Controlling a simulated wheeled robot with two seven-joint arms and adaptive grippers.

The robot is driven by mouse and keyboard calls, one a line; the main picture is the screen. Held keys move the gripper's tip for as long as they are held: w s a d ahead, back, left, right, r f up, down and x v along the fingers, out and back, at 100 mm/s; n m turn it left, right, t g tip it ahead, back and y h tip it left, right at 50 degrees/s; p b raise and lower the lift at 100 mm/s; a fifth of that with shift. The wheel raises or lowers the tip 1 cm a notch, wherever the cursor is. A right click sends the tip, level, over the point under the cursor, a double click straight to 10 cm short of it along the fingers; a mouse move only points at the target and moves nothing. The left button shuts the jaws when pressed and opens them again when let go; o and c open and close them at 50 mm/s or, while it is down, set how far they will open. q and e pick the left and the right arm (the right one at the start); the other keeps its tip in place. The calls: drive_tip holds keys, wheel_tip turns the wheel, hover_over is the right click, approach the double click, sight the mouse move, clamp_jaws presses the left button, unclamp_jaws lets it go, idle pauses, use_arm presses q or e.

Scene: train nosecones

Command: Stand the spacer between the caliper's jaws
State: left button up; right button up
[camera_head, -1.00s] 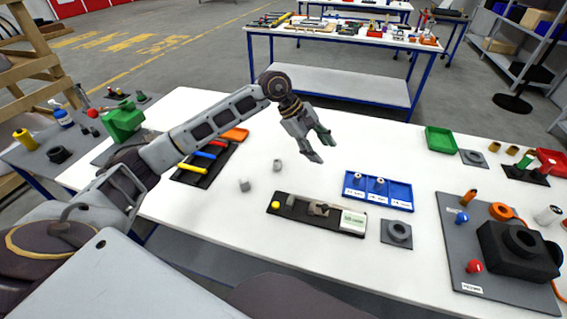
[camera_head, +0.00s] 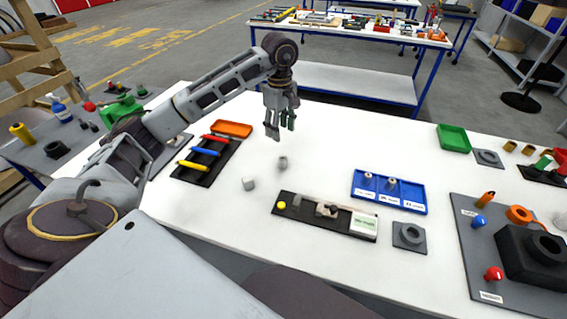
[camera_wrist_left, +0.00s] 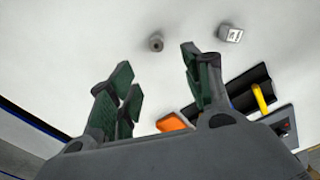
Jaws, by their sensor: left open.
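A small grey round piece with a hole in its end (camera_head: 283,162), which looks like the spacer, stands on the white table. It also shows in the left wrist view (camera_wrist_left: 156,43). A grey block (camera_head: 249,184) lies nearby; its marked face shows in the left wrist view (camera_wrist_left: 230,34). The caliper (camera_head: 327,210) sits on a black board (camera_head: 300,214) with a yellow knob and a pale label; its jaw gap is too small to make out. My left gripper (camera_head: 281,130) is open and empty, pointing down above the table beyond the round piece. My right gripper is out of view.
A blue tray (camera_head: 390,206) with small round parts and a grey ringed block (camera_head: 409,236) lie right of the board. A black tray with coloured handles (camera_head: 190,178) and an orange tray (camera_head: 232,129) lie left.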

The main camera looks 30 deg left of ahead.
use_arm(q)
hover_over(283, 158)
drive_tip(key=f, duration=0.7)
drive_tip(key=shift+s+a+f, duration=0.15)
drive_tip(key=shift+s+a, duration=0.1)
drive_tip(key=shift+f, duration=1)
drive_tip(key=f, duration=0.3)
drive_tip(key=shift+w+d+f+p, duration=0.2)
drive_tip(key=shift+f+p, duration=0.05)
drive_tip(key=shift+p, duration=0.05)
drive_tip(key=shift+f, duration=0.5)
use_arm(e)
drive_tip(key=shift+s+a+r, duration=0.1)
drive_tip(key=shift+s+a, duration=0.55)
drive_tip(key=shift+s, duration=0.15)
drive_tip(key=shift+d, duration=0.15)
